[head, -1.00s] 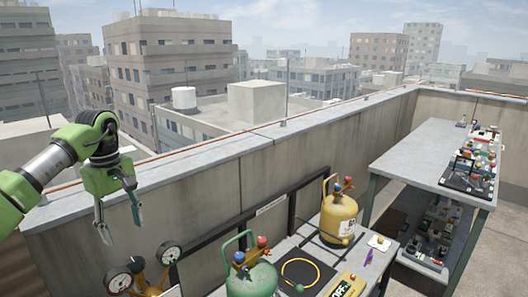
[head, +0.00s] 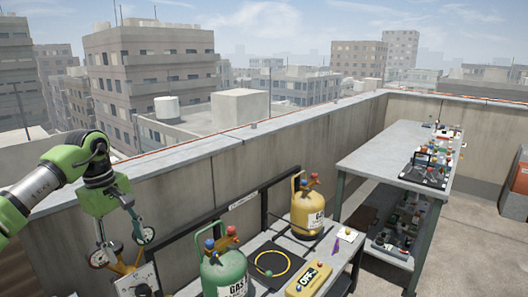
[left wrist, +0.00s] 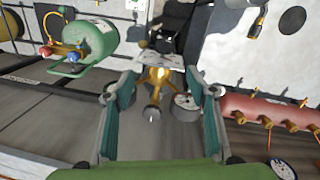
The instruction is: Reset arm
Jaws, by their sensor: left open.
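My left gripper (head: 122,238) hangs from the green arm at the left of the head view, fingers pointing down and apart. In the left wrist view its two fingers (left wrist: 160,105) stand open with nothing held between them. Behind the fingers in the head view is a yellow gauge manifold (head: 122,264) with round dials. The brass manifold body (left wrist: 157,80) shows between the fingers in the left wrist view, farther off. My right gripper is out of view.
A green gas cylinder (head: 224,272), a yellow cylinder (head: 307,210), a yellow OFF box (head: 308,279) and a coiled yellow hose (head: 279,264) are on the near bench. A grey table (head: 385,150) with small parts stands right. A parapet wall (head: 180,200) runs behind the bench.

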